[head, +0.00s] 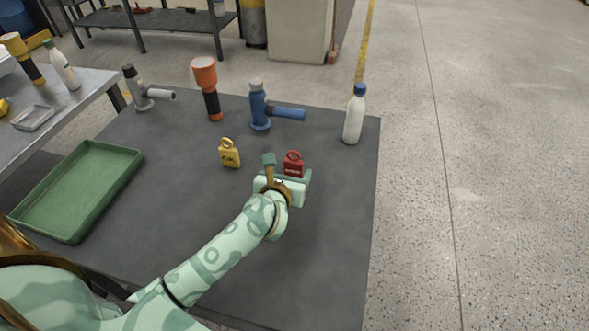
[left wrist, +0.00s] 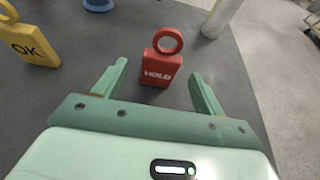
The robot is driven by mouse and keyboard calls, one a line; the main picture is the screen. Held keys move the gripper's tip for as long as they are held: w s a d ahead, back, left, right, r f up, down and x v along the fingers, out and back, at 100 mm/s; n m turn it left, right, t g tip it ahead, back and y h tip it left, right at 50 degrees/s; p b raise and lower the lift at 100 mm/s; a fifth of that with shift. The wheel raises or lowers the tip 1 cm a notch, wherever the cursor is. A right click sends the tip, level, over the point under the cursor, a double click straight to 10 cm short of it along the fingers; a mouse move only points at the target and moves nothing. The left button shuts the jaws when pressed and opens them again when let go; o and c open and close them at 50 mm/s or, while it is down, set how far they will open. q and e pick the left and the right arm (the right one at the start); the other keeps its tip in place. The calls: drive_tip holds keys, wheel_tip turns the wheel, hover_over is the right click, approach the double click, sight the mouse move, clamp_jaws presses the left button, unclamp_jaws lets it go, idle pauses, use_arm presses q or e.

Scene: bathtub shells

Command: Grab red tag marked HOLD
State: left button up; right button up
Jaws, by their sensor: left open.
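The red tag (head: 293,165) stands on the dark grey table top (head: 335,215), with a ring at its top. In the left wrist view the red tag (left wrist: 161,68) shows the word HOLD in white. My left gripper (head: 288,172) is right in front of it. In the left wrist view the left gripper (left wrist: 158,82) is open, with one finger to each side of the tag's near end and gaps on both sides. The tag lies mostly beyond the fingertips. My right gripper is not in view.
A yellow tag (head: 229,154) marked OK stands left of the red one. Behind are a blue fitting (head: 260,108), a white bottle (head: 354,115), an orange flashlight (head: 205,85) and a grey fitting (head: 140,90). A green tray (head: 130,155) lies at left. The table's right front is clear.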

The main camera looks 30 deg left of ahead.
sight(293, 168)
use_arm(q)
drive_tip(key=x, duration=0.2)
drive_tip(key=b+x, duration=0.1)
drive_tip(key=x, duration=0.1)
drive_tip(key=shift+f+b, duration=0.3)
drive_tip(key=shift+w, duration=0.25)
drive_tip(key=shift+r, duration=0.15)
drive_tip(key=c, duration=1.1)
drive_tip(key=shift+o, duration=0.2)
